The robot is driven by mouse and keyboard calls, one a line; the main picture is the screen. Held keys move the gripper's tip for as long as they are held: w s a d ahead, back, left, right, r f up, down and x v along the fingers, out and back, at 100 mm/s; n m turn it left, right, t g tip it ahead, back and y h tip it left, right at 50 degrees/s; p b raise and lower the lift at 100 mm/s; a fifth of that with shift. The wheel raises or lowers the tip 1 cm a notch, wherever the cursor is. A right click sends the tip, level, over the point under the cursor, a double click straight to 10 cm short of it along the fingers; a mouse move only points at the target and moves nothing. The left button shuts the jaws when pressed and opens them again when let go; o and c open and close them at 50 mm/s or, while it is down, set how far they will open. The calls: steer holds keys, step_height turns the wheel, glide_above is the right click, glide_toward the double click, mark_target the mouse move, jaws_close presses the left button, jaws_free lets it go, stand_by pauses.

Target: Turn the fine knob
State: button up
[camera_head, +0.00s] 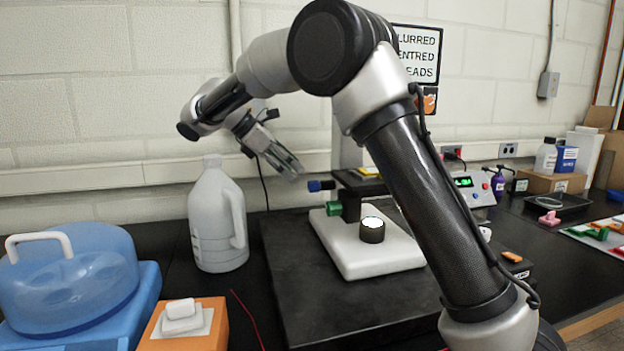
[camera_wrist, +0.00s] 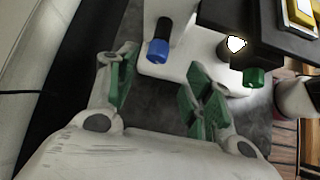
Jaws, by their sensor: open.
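A device with a white base (camera_head: 370,250) and a dark stage stands on the black bench. A blue knob (camera_head: 319,186) and, below it, a green knob (camera_head: 333,208) stick out on its left side. I cannot tell by any label which is the fine knob. My gripper (camera_head: 287,162) is open and empty, above and left of both knobs. In the wrist view my gripper's green-padded fingers (camera_wrist: 160,82) are apart, with the blue knob (camera_wrist: 158,50) beyond the gap between them. The green knob (camera_wrist: 254,77) lies to the right, outside the fingers. Neither knob is touched.
A lit black cylinder (camera_head: 372,231) stands on the white base. A white jug (camera_head: 217,222) stands left of the dark slab (camera_head: 300,290). A blue domed container (camera_head: 68,280) and an orange box (camera_head: 205,335) are at the front left. A control box (camera_head: 468,185) is behind my arm.

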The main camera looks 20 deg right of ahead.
mark_target(309, 182)
steer(key=x, duration=0.8)
steer(key=shift+w, duration=0.2)
steer(key=shift+r, duration=0.1)
steer(key=shift+s, duration=0.1)
steer(key=c, duration=1)
